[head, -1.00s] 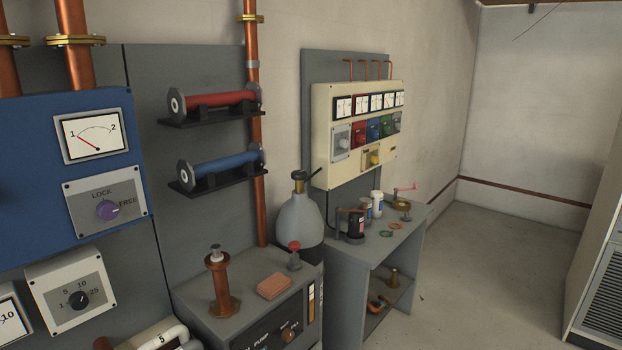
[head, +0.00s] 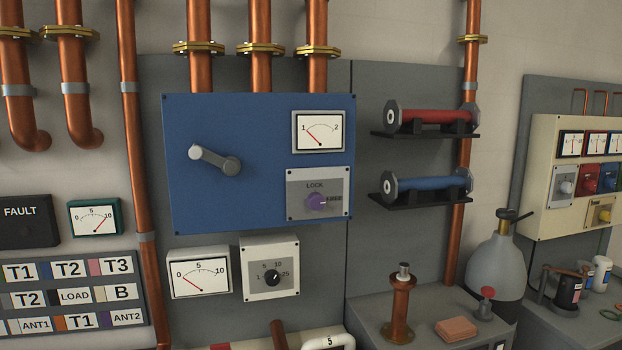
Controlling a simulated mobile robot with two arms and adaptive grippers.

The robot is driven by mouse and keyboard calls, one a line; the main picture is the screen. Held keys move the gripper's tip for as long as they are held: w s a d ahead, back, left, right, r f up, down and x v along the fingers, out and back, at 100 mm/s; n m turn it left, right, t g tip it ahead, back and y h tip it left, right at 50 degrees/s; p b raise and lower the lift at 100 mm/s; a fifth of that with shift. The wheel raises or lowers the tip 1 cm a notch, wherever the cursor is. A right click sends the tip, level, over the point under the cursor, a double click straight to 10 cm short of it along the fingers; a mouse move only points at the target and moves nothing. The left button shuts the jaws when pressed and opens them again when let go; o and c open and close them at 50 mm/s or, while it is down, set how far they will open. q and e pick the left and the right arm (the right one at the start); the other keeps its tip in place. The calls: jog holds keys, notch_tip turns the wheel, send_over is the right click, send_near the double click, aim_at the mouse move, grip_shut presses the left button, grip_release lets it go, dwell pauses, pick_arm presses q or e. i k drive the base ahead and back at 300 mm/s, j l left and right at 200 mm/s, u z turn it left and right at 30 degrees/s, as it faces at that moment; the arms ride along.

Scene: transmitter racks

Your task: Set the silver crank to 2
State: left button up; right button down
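The silver crank (head: 216,159) is on the left half of a blue panel (head: 260,215). Its hub is at the lower right and its knob end points to the upper left. A square gauge (head: 319,132) marked 1 to 2 sits at the panel's upper right, with its red needle pointing to the upper left, near 1. Below it is a purple knob (head: 317,202) on a plate labelled LOCK and FREE; its pointer is toward FREE, on the right. Neither of my grippers shows in the head view.
Below the blue panel are a 0–10 gauge (head: 199,273) and a black selector knob (head: 272,278). Copper pipes (head: 138,200) run vertically around the panel. A grey cabinet (head: 365,310) with a copper post (head: 399,308) stands at the lower right.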

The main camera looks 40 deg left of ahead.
aim_at(196, 152)
jog(key=u, duration=1.6)
